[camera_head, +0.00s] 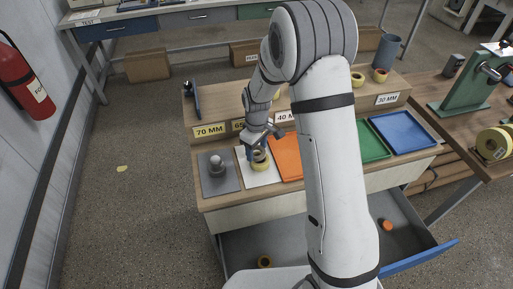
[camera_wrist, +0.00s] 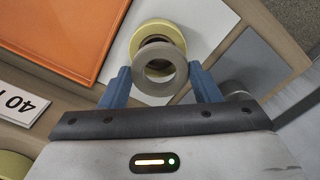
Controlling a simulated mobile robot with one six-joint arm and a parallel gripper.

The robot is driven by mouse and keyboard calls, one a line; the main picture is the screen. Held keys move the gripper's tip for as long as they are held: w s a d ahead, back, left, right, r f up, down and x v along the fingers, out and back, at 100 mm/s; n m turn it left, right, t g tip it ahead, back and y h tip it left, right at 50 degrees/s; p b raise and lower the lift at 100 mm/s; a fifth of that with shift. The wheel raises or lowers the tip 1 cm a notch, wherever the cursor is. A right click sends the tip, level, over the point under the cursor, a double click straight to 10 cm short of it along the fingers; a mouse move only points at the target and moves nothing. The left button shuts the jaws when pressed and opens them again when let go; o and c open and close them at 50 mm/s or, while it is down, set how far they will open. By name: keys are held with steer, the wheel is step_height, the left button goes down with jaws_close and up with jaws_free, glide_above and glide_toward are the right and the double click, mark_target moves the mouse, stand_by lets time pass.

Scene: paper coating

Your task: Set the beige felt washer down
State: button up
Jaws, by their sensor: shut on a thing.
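The beige felt washer (camera_wrist: 179,75) is a flat ring held between the two blue fingers of my gripper (camera_wrist: 160,77) in the wrist view. My gripper also shows in the head view (camera_head: 257,152), over the white mat (camera_head: 254,180), where the washer is hard to make out. Beyond the washer in the wrist view is a yellow ring (camera_wrist: 143,34) on the white mat; it also shows in the head view (camera_head: 261,166). The washer overlaps the yellow ring in the picture. I cannot tell whether they touch.
A grey mat (camera_head: 228,184) with a grey knobbed piece (camera_head: 216,168) lies left of the white mat. An orange tray (camera_head: 289,158) is to the right, then green (camera_head: 372,142) and blue (camera_head: 403,132) trays. The open drawer (camera_head: 300,238) below holds small rings.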

steer(key=shift+f+b, duration=0.55)
steer(key=shift+f, duration=0.25)
steer(key=o, duration=1)
steer(key=shift+c, duration=0.2)
steer(key=shift+r, duration=0.2)
steer(key=shift+r+p, duration=0.5)
steer(key=shift+r, duration=0.2)
step_height(320, 180, up, 11)
steer(key=b, duration=0.2)
steer(key=s+d+r+m+t, duration=0.2)
steer(key=s+d+r+m, duration=0.4)
steer(key=s+r, duration=0.55)
steer(key=s+d+m+t, duration=0.1)
steer(key=s+d+m, duration=0.2)
steer(key=s, duration=1)
steer(key=shift+s+d+f+m, duration=0.4)
steer(key=shift+d, duration=0.75)
